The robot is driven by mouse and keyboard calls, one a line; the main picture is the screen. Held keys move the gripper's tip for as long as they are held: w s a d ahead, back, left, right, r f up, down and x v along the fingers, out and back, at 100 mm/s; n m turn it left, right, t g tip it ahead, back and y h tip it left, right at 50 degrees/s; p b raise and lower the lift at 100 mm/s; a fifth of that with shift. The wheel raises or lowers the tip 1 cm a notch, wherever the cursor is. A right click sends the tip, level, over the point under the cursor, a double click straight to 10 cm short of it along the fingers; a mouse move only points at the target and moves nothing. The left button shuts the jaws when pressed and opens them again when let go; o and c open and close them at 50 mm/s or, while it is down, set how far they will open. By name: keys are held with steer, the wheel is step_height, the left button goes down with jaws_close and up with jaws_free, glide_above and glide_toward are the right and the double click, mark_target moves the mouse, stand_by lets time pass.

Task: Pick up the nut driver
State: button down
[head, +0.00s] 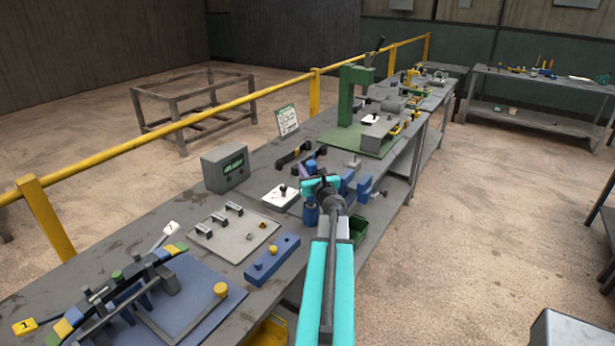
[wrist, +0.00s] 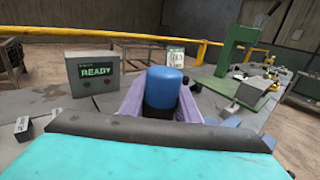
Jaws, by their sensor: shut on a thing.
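My gripper (wrist: 162,105) is shut on an upright piece with a rounded blue top and a dark band below it, which I take to be the nut driver (wrist: 164,86). The pale purple fingers stand on either side of it in the wrist view. Its lower part is hidden behind my wrist. In the head view my turquoise arm reaches over the workbench and covers most of the gripper and the held piece. I cannot tell whether the held piece is clear of its support.
A grey box reading READY (wrist: 96,72) stands left of my gripper. A green press (head: 352,98) stands farther along the bench. Blue blocks (head: 364,187) and a green bin (head: 357,228) are close to my arm. A yellow rail (head: 180,124) runs along the bench's far side.

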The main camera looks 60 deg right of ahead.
steer(key=shift+r, duration=2.4)
